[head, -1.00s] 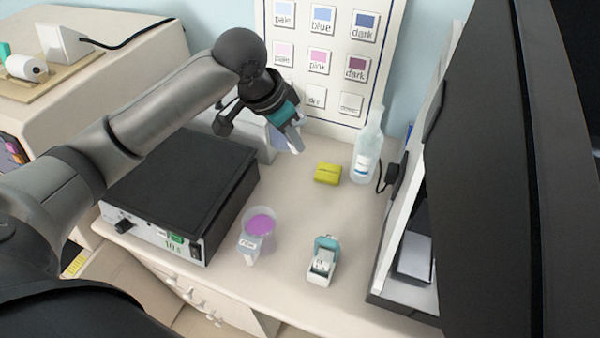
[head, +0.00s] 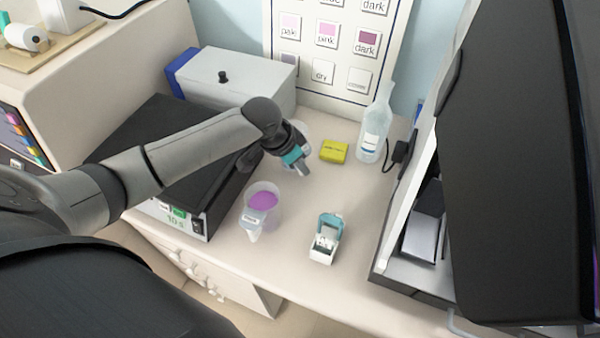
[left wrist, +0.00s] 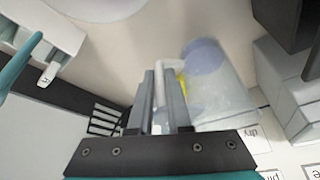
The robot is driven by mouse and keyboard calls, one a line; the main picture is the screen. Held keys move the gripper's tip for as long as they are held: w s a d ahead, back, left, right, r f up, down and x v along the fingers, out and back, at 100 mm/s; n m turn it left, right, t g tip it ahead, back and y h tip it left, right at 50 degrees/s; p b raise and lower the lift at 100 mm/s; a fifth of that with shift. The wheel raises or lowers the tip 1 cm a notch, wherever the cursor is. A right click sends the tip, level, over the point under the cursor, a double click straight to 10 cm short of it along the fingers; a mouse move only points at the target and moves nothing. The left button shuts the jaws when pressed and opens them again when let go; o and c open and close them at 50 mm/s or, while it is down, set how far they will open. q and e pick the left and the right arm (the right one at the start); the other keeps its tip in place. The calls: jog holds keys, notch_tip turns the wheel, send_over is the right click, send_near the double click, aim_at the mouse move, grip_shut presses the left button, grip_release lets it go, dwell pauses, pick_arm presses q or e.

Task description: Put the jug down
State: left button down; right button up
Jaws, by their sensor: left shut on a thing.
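My left gripper (head: 304,168) is low over the middle of the bench in the head view. It also shows in the left wrist view (left wrist: 160,95), where its fingers are shut on the white handle of a clear jug (left wrist: 222,98). The jug is translucent with a pale bluish-lavender patch at one end. In the head view it is mostly hidden behind my wrist and gripper. I cannot tell whether its base touches the bench. My right gripper is not in view.
A clear vessel of purple liquid (head: 275,212) and a teal-lidded white box (head: 325,245) stand in front. A yellow block (head: 334,151) and a clear bottle (head: 373,135) are behind. A black-topped device (head: 140,135) is left. Bench between the box and bottle is clear.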

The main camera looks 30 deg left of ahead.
aim_at(300, 173)
pick_arm(q)
jog(key=shift+f, duration=1.65)
jog(key=shift+f, duration=0.1)
jog(key=c, duration=0.9)
grip_release()
jog(key=shift+o, duration=0.2)
jog(key=p+v, duration=0.1)
jog(key=v, duration=1.1)
